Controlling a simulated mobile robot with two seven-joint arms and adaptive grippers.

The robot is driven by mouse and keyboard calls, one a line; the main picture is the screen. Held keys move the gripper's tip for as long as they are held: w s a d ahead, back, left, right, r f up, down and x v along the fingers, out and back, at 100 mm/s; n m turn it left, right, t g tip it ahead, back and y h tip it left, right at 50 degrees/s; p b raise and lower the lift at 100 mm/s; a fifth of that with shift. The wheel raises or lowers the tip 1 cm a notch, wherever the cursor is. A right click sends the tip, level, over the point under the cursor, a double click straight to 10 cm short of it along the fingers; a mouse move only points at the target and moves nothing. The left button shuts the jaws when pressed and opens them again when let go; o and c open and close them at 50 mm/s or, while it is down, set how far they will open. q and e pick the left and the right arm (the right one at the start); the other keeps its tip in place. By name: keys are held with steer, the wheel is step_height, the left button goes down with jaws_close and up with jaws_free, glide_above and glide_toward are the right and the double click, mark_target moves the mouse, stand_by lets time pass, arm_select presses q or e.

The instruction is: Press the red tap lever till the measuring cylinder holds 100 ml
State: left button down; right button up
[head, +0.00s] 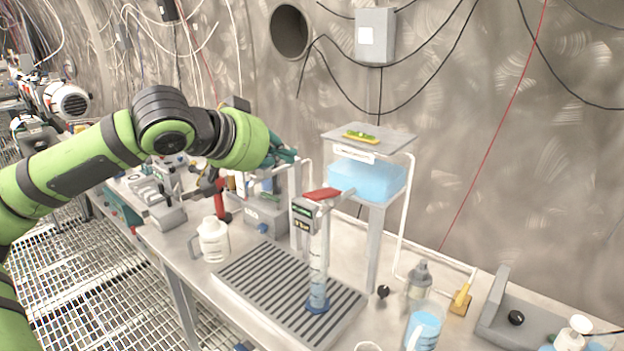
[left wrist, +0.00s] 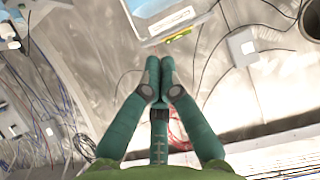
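The red tap lever (head: 322,194) sits on top of the grey tap unit (head: 303,212), below and left of the water tank. The clear measuring cylinder (head: 318,262) stands upright on a blue foot under the tap, on a slatted drain tray (head: 262,285). A bluish tint shows low in it; the level is too small to read. My left gripper (head: 287,156) is above and left of the lever, apart from it. In the left wrist view its fingertips (left wrist: 159,80) are together with nothing between them. My right gripper is not in view.
The blue water tank (head: 368,181) stands on a raised stand behind the lever, with a spirit level (head: 360,136) on its top plate. A white jug (head: 212,240) stands left of the tray. Bottles and a blue jug (head: 424,327) are at right.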

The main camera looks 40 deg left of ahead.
arm_select(q)
steer(key=p, duration=0.6)
glide_above(311, 194)
step_height(311, 194, down, 4)
steer(key=shift+w+d+r, duration=0.15)
step_height(311, 194, down, 3)
steer(key=shift+f, duration=0.15)
steer(key=shift+s+f, duration=0.3)
steer(key=shift+f, duration=0.35)
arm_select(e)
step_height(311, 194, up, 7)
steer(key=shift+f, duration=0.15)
arm_select(q)
steer(key=shift+w, duration=0.1)
